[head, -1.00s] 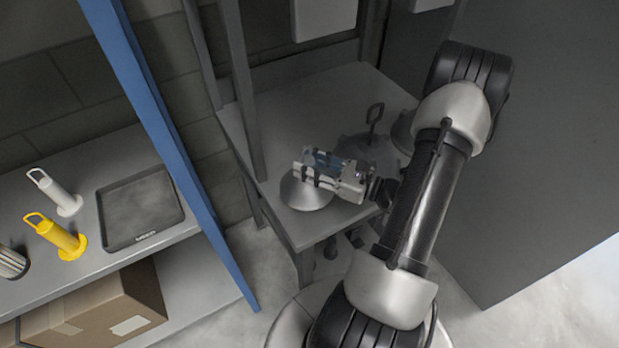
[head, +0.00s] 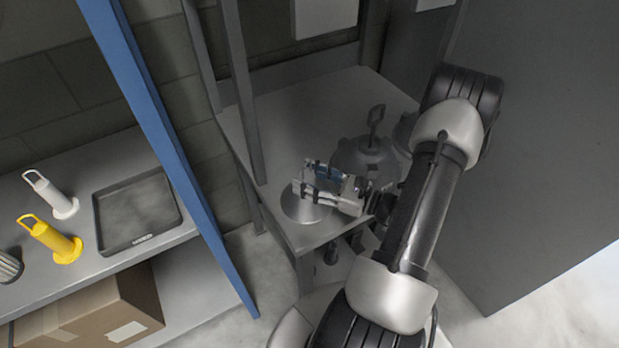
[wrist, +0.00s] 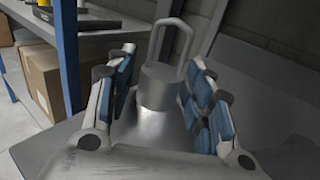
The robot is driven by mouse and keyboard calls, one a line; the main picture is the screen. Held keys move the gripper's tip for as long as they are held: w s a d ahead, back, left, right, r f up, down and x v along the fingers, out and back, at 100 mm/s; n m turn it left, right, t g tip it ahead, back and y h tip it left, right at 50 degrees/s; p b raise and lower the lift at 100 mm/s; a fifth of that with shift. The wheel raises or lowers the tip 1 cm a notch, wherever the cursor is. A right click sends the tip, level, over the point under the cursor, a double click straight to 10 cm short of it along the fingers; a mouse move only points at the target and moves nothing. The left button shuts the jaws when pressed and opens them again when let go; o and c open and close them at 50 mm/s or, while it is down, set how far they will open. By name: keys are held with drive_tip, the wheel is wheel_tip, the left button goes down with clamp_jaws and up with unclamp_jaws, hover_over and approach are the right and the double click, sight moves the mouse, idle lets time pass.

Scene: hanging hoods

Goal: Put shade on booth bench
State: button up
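A pale grey metal shade (head: 301,209) with a flared base stands upright on the near end of a grey bench (head: 290,110). In the wrist view the shade (wrist: 162,125) shows a narrow neck and an upright loop handle. My gripper (head: 318,183) is low over it. In the wrist view my gripper (wrist: 163,95) has its blue-padded fingers apart on either side of the neck, with small gaps visible. The shade's top is partly hidden by my fingers in the head view. I cannot tell which surface is the booth bench.
A darker hood with a loop handle (head: 366,158) stands just behind my gripper, close to it. Dark posts (head: 243,90) rise at the bench's left.

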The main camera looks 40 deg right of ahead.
drive_tip(key=shift+o, duration=0.2)
drive_tip(key=shift+r, duration=0.1)
drive_tip(key=shift+s+r, duration=0.1)
drive_tip(key=shift+r, duration=0.05)
drive_tip(key=p+v, duration=0.2)
drive_tip(key=v, duration=1)
drive_tip(key=shift+a, duration=0.1)
